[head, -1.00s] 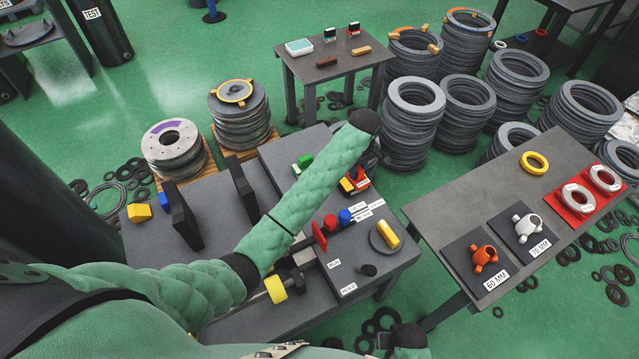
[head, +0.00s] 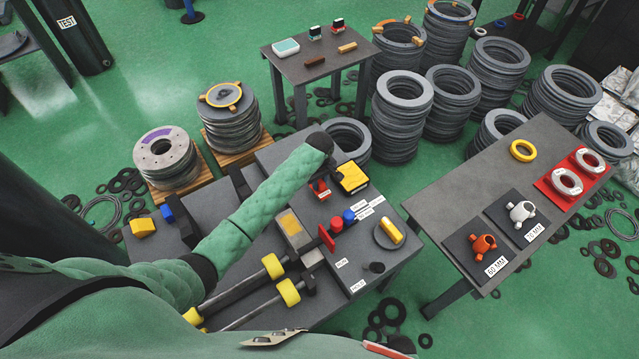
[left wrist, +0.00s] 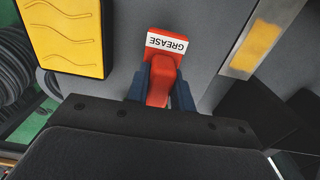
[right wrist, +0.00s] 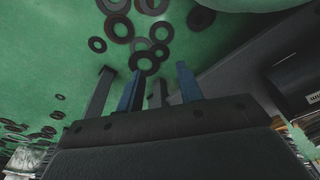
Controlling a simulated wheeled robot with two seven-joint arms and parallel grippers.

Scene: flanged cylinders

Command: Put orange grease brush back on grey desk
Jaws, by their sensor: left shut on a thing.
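My left gripper (left wrist: 163,82) is shut on the red-orange grease brush (left wrist: 166,62), whose white label reads GREASE. The blue fingers stand on both sides of it. The brush shows in the head view (head: 320,189), below the dark end of my left arm, over the grey desk (head: 365,268). I cannot tell whether it touches the desk top. In the head view the left gripper is mostly hidden by the arm. My right gripper (right wrist: 158,88) is open and empty above the green floor in the right wrist view.
A yellow pad (head: 352,178) lies right beside the brush. A clamp device with yellow-collared rods (head: 274,266), red and blue knobs and a yellow-topped disc (head: 390,233) occupy the desk. A grey table (head: 450,200) stands right, a small table (head: 318,68) behind.

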